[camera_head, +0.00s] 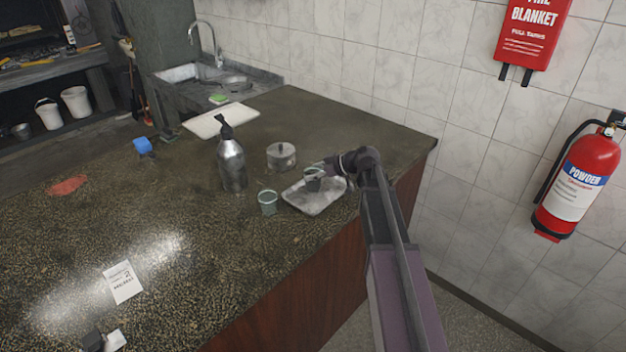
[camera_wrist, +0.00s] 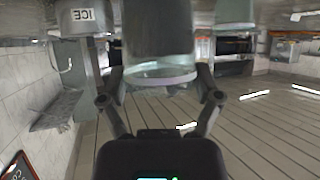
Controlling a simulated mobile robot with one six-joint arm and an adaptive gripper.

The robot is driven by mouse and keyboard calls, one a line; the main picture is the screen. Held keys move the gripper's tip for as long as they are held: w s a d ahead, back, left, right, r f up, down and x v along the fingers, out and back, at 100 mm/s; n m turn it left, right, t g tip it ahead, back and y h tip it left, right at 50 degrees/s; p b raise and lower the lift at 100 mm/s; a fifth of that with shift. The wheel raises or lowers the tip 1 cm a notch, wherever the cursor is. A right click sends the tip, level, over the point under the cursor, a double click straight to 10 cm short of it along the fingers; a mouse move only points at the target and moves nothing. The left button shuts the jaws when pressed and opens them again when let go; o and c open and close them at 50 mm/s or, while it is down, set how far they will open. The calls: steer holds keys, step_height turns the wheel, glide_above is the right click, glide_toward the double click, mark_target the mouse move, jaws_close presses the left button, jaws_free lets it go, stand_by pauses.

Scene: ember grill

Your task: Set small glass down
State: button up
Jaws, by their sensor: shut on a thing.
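The small glass (camera_head: 312,180) is between the fingers of my gripper (camera_head: 322,171) at the counter's right end. It appears upright, over the metal tray (camera_head: 325,206). I cannot tell whether its base touches the tray. In the wrist view the glass (camera_wrist: 158,38) fills the upper middle, with a finger on each side of it (camera_wrist: 160,93). My gripper is shut on it. A second, similar glass (camera_head: 268,202) stands on the counter just left of the tray. It also seems to show in the wrist view (camera_wrist: 235,12).
A white board (camera_head: 222,119) lies farther back. A label card (camera_head: 122,283) lies at front left.

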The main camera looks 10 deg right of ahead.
steer(key=shift+w, duration=0.15)
steer(key=shift+w, duration=0.3)
steer(key=shift+w+a+f+b, duration=0.1)
steer(key=shift+w+f+b, duration=0.15)
steer(key=shift+f+b, duration=1.55)
steer(key=shift+f, duration=0.1)
steer(key=o, duration=1.1)
steer(key=shift+r, duration=0.2)
